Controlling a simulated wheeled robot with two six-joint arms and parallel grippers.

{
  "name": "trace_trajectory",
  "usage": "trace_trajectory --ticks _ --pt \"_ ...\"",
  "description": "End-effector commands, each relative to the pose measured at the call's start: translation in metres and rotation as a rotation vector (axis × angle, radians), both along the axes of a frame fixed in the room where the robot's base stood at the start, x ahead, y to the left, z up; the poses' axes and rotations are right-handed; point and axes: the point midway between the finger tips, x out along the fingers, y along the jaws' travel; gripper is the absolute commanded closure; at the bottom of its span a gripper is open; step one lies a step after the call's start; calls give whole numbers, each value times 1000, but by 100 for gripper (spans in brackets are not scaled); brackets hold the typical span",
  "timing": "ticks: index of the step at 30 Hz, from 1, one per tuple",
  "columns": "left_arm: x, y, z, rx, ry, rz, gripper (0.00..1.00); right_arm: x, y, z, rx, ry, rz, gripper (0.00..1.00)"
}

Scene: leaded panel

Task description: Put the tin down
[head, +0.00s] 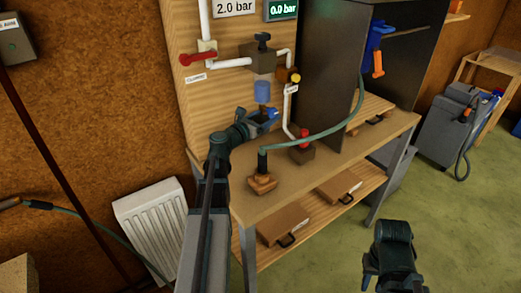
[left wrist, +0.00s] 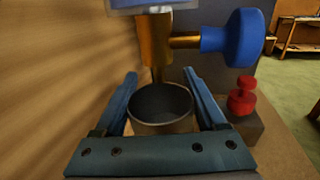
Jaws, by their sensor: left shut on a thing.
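The tin (left wrist: 160,108) is a grey, round, open-topped cup, upright and dark inside, in the left wrist view. My left gripper (left wrist: 161,92) is shut on it, with a blue finger on each side. A brass drain fitting (left wrist: 155,45) with a blue knob (left wrist: 232,38) stands just above and behind the tin's mouth. In the head view my left gripper (head: 268,116) is over the workbench (head: 235,212), below a blue bowl (head: 262,91); I cannot make out the tin there. My right gripper (head: 370,272) is low at the bottom right, its jaws unclear.
A red-knobbed block (head: 302,152) stands right of the left gripper, also in the left wrist view (left wrist: 243,108). A green hose (head: 325,133) runs to a fitting on a wooden block (head: 262,184). White pipework and a red-handled valve (head: 198,58) are on the board. The bench's front is clear.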

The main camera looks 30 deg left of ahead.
Motion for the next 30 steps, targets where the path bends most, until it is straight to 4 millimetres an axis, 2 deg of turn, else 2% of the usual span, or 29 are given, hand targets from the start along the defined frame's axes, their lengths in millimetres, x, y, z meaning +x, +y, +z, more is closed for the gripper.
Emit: trace_trajectory --ticks 8,21,30 --pt "1 -2 -6 0 0 -3 91 0 -1 -5 -2 -3 -21 68" --pt "1 -2 -64 0 0 -3 91 0 -1 -64 -2 -3 -18 68" --pt "1 -2 -69 0 0 -3 91 0 -1 -69 -2 -3 -17 68"
